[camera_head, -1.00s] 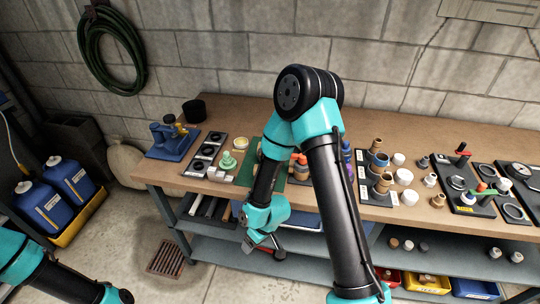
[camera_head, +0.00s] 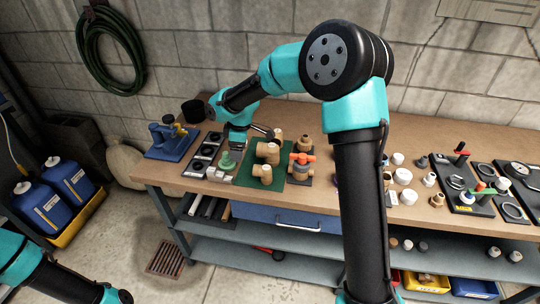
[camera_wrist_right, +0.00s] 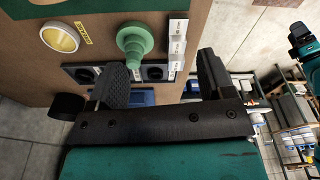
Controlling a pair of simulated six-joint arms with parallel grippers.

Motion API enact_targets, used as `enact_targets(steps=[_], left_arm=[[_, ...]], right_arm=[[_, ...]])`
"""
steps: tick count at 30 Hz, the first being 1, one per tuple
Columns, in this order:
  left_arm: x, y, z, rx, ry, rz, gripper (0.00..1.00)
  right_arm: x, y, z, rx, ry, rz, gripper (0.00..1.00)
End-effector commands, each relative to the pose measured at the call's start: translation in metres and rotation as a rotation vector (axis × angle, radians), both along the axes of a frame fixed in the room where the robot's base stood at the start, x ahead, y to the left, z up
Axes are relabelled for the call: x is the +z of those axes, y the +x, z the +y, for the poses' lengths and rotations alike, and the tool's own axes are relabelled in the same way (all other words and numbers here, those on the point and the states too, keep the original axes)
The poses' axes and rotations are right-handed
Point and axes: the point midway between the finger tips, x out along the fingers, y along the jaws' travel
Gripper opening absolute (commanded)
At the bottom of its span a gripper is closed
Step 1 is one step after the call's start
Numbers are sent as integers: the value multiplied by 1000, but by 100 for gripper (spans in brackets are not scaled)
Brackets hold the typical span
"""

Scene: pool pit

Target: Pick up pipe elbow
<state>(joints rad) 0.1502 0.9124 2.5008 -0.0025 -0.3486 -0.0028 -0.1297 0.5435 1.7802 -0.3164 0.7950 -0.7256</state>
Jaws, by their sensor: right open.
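Tan pipe fittings lie on a green mat (camera_head: 247,179) on the workbench. The front one (camera_head: 262,172) looks like a pipe elbow; a larger fitting (camera_head: 268,150) lies just behind it, and which is the task's elbow is hard to tell. My right gripper (camera_head: 237,146) is over the bench, left of these fittings and near a green flanged piece (camera_head: 226,161). In the right wrist view my right gripper (camera_wrist_right: 160,72) is open and empty, with the green piece (camera_wrist_right: 133,45) beyond its fingers. No elbow shows there. My left gripper is out of view; only part of that arm shows.
A black tray (camera_head: 203,157) with rings and a blue tool (camera_head: 174,140) stand left of the mat. An orange-handled valve (camera_head: 301,160) stands at its right. More fittings crowd the bench's right side.

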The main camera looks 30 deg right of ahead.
Motion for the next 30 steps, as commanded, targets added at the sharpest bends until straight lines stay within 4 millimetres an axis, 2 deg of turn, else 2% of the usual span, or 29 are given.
enact_targets(steps=[1,3,6,10,13,23,26,30], left_arm=[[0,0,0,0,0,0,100],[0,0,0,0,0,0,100],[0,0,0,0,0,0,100],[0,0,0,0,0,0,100],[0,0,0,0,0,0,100],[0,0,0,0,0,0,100],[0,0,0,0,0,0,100],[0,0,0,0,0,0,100]], right_arm=[[19,9,-25,-36,-21,5,75],[45,16,-56,-80,-53,25,75],[75,18,-93,-132,-91,54,75],[98,17,-120,-174,-120,79,75],[104,16,-126,-183,-127,87,75],[101,16,-126,-182,-127,89,75],[93,16,-126,-182,-127,90,75],[73,15,-125,-181,-126,92,75]])
